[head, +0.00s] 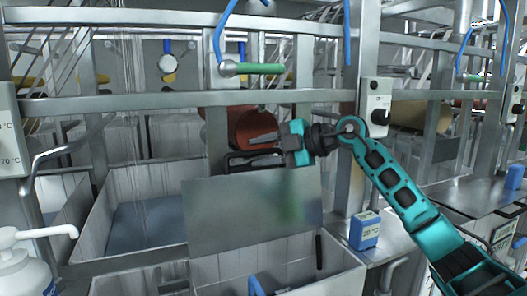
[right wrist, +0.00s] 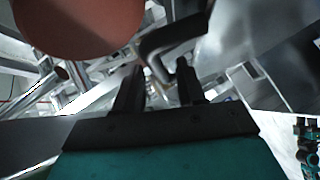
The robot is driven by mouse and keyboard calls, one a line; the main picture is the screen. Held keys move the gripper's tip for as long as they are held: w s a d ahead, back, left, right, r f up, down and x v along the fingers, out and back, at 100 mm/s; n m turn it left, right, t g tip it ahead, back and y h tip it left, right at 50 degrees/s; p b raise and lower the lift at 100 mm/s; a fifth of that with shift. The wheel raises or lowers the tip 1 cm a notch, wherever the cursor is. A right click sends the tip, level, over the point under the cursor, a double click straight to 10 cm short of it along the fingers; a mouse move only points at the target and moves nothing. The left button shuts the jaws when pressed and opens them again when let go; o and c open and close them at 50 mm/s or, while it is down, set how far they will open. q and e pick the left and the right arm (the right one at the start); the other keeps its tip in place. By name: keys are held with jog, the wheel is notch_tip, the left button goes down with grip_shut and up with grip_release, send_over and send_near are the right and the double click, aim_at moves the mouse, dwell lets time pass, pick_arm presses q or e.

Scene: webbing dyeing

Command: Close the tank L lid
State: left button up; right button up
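A grey, flat tank lid (head: 235,215) stands raised and tilted over the open tank (head: 205,272) at the bottom centre of the head view. No letter is readable on it. A dark bar handle (head: 236,160) shows at the lid's top edge; a dark bent handle (right wrist: 172,42) also shows in the right wrist view. My right gripper (head: 267,149) is at the top edge of the lid, close to the handle. Its two fingers (right wrist: 160,85) are apart, with the handle just beyond or between the tips. Contact cannot be told. My left gripper is not in view.
An open tank (head: 100,235) with dark liquid stands at the left. A red-brown roll (head: 252,128) hangs behind the gripper. A steel post (head: 364,60) with a control box (head: 376,105) and a blue-white box (head: 364,231) stand right. A white pump bottle (head: 25,270) is at front left.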

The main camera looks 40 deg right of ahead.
jog(key=c, duration=0.6)
grip_shut()
